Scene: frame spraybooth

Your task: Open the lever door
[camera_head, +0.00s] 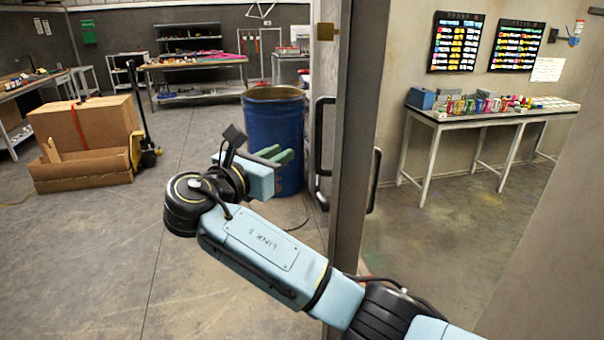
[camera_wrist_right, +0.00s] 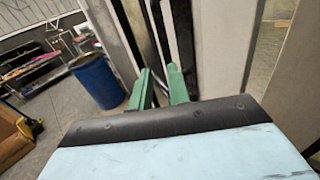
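The grey door (camera_head: 352,130) is seen nearly edge-on in the head view, standing away from the wall on the right. A long black handle (camera_head: 319,150) is on its left face, and another dark handle (camera_head: 374,180) shows on its right side. My right gripper (camera_head: 287,155) has green fingers pointing right toward the left-face handle, a little short of it. In the right wrist view the fingers (camera_wrist_right: 158,72) are apart with nothing between them, and dark upright bars (camera_wrist_right: 160,35) of the door show just beyond. My left gripper is not in view.
A blue barrel (camera_head: 272,120) stands just behind my right gripper. Cardboard boxes (camera_head: 85,130) and a pallet jack (camera_head: 143,140) are at the left. A workbench (camera_head: 480,115) stands against the wall beyond the door. The floor at the left front is clear.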

